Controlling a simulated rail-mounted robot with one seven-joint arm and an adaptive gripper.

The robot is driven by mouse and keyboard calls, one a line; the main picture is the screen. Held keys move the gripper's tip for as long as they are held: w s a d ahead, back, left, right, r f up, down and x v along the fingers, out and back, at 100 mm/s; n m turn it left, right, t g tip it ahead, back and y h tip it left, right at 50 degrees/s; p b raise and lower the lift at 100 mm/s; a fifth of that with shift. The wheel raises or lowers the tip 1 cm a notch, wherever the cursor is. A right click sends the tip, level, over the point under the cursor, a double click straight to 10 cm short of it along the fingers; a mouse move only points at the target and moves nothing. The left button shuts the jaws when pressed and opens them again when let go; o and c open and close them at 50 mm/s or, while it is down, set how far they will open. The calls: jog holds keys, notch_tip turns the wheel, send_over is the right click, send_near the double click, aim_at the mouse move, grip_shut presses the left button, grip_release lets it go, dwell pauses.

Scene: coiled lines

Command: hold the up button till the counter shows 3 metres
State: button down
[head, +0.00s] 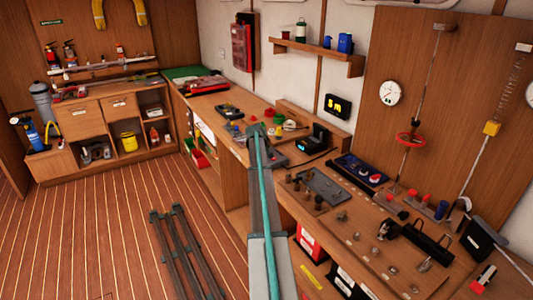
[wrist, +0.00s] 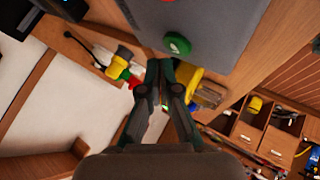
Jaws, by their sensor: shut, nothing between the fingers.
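The counter (head: 337,106) is a black box on the wall with yellow characters that look like "5 m". In the wrist view, a grey box (wrist: 215,35) fills the top and carries a round green button (wrist: 177,44). A bit of red shows on it at the top edge. I see no arrow mark, so I cannot tell which button is up. My gripper (wrist: 164,66) is shut and empty, its tips just below the green button in the picture. I cannot tell whether they touch the box. In the head view, my arm reaches over the workbench.
The workbench (head: 240,105) holds small tools and a black device with a blue display (head: 313,144). To the right are a dark blue tray (head: 361,168) and a metal plate with fittings (head: 320,187). A shelf (head: 318,56) hangs above. The wooden floor at left is mostly clear.

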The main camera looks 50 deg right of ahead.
jog(key=shift+f, duration=0.15)
jog(key=shift+f+b, duration=0.3)
jog(key=shift+b, duration=0.1)
jog(key=shift+f+b, duration=0.35)
jog(key=shift+f, duration=0.1)
dwell(1.7)
jog(key=shift+r, duration=0.15)
dwell(2.3)
jog(key=shift+r, duration=0.75)
jog(key=shift+r, duration=0.1)
jog(key=shift+r+p, duration=0.8)
jog(key=shift+r, duration=1.65)
